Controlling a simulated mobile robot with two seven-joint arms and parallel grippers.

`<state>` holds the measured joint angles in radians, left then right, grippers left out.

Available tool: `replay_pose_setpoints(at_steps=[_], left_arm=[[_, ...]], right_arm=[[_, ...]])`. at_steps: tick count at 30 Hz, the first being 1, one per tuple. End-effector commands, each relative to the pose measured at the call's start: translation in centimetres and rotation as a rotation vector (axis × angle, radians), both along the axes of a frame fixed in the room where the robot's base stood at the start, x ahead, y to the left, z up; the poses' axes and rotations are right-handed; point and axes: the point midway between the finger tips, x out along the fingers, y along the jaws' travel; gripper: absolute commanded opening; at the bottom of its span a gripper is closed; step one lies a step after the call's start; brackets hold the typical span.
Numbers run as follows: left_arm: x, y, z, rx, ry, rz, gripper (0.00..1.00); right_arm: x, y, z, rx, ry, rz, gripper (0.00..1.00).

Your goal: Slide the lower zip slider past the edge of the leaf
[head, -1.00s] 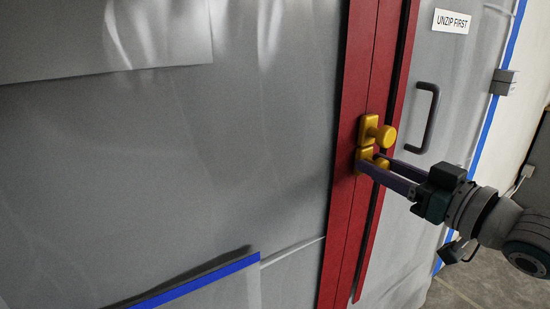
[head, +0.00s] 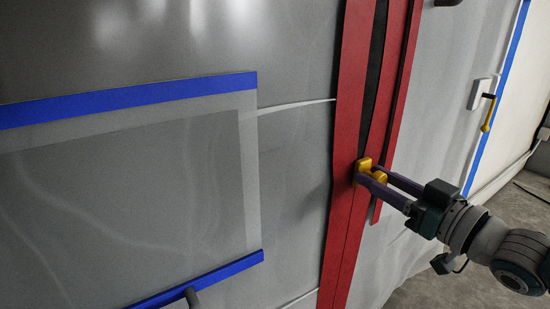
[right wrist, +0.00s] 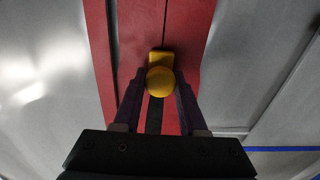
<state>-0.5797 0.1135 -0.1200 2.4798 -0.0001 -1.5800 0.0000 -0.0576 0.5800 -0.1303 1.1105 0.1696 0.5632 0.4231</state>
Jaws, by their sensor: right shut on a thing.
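The lower zip slider (head: 364,163) is a yellow block with a round knob, sitting on the red zip band (head: 345,205). My right gripper (head: 371,178) is shut on its knob; the wrist view shows the knob (right wrist: 160,81) between the two fingers. Above the slider in the head view, a dark gap (head: 376,60) parts the band; below it the band's seam is closed. A narrower red strip (head: 400,75) to the right ends a little below slider height. I cannot tell which edge is the leaf's. The upper slider and my left gripper are out of view.
A grey sheet with a blue-edged panel (head: 130,190) lies left of the band. At right are a blue strip (head: 497,95), a yellow lever (head: 487,115) on a white plate, and floor (head: 425,275).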

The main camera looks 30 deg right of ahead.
Motion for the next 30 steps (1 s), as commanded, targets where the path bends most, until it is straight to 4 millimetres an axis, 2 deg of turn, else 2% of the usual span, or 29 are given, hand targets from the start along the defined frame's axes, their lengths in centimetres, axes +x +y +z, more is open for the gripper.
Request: replay_pose_setpoints(at_steps=[1, 6, 12, 15, 21, 30], left_arm=[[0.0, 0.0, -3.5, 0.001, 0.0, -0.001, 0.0], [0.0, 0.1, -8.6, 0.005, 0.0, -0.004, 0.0], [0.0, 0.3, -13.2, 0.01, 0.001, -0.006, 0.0], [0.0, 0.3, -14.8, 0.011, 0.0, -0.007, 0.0], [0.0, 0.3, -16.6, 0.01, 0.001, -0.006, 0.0], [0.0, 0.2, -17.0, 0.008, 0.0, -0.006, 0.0]], right_arm=[[0.0, 0.0, -3.8, 0.001, 0.004, -0.002, 0.0], [0.0, 0.0, -9.4, 0.0, 0.005, -0.001, 0.0], [0.0, 0.0, -14.5, -0.001, 0.006, -0.001, 0.0], [0.0, 0.0, -16.3, 0.0, 0.005, -0.001, 0.0], [0.0, 0.0, -18.3, 0.0, 0.004, -0.001, 0.0], [0.0, 0.0, -18.7, 0.001, 0.004, -0.001, 0.0]])
